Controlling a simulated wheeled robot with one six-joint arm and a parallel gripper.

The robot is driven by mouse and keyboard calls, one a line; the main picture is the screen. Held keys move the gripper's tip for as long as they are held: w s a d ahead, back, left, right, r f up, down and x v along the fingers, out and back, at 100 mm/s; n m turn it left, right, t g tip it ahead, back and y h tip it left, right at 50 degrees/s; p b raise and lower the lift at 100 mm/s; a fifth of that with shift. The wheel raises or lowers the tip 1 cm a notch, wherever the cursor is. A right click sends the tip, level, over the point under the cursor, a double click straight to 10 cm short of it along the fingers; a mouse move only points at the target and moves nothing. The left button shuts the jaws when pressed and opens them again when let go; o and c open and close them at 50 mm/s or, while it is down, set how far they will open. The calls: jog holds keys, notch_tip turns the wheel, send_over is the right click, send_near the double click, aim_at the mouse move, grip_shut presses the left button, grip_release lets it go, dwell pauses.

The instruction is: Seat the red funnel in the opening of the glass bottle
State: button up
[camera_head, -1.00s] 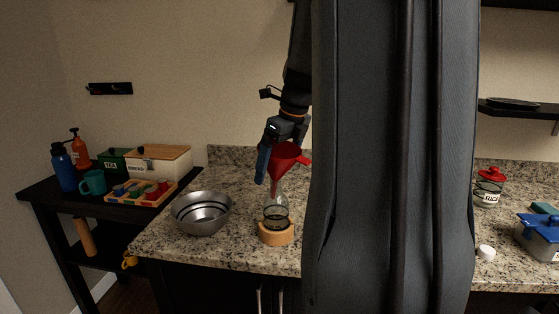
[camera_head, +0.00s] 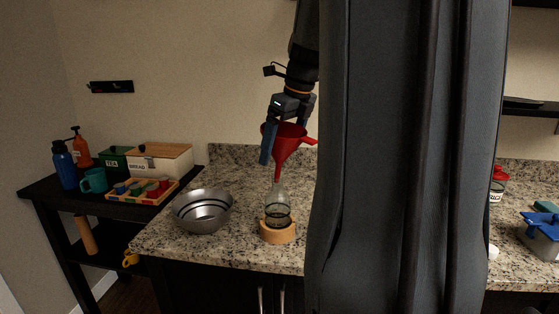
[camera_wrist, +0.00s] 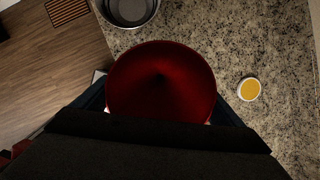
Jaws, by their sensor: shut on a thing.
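The red funnel (camera_head: 287,144) is upright in the head view, its spout pointing down. My gripper (camera_head: 284,146) is shut on the funnel near its cone and holds it above the glass bottle (camera_head: 277,207). The spout's tip is at about the height of the bottle's mouth; I cannot tell whether it is just inside or just above. The bottle stands upright in a round wooden base (camera_head: 277,233) on the counter. In the wrist view the funnel's wide mouth (camera_wrist: 160,80) fills the middle and hides the bottle.
A metal bowl (camera_head: 203,211) stands left of the bottle on the granite counter (camera_head: 240,175). A dark side table at the left bears a bread box (camera_head: 160,160), a block tray (camera_head: 142,191) and a teal mug (camera_head: 94,181). My arm hides the counter's middle right.

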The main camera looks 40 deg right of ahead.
aim_at(285, 158)
jog(key=w+a+b+v, duration=0.1)
jog(key=v, duration=0.7)
jog(key=s+a+p, duration=0.5)
jog(key=s+a, duration=0.4)
jog(key=shift+a, duration=0.4)
jog(key=shift+f+p, duration=0.2)
jog(key=shift+p, duration=0.1)
